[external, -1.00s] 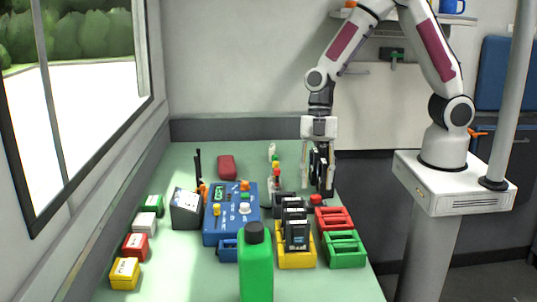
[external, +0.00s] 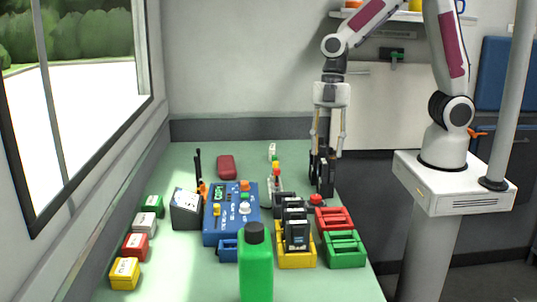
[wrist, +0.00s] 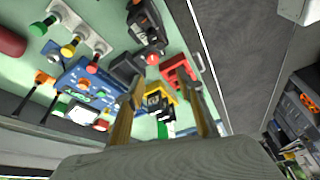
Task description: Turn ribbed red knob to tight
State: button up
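Two red caps could be the red knob; ribs are too small to make out. One (external: 276,172) is on the pale strip with a yellow and a green knob; it also shows in the wrist view (wrist: 91,68). The other (external: 316,199) sits by the red crate and shows in the wrist view (wrist: 152,59). My gripper (external: 329,150) is above the right edge of the bench, to the right of the strip and apart from both caps. In the wrist view its two tan fingers (wrist: 168,92) are spread, with nothing held between them.
A black device (external: 322,172) stands beneath my gripper. A blue control panel (external: 222,230), yellow crate (external: 296,262), red crate (external: 334,219) and green crate (external: 345,250) crowd the front. A green bottle (external: 256,270) stands nearest the camera. The bench's back is mostly clear.

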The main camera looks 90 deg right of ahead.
jog(key=s+d+r+m+t+h, duration=0.2)
jog(key=s+d+r+m+t, duration=0.1)
jog(key=s+r+m, duration=0.8)
jog(key=shift+s+d+h, duration=0.3)
jog(key=shift+s+d, duration=0.2)
jog(key=shift+s, duration=1.2)
dwell(0.4)
jog(key=shift+a, duration=0.1)
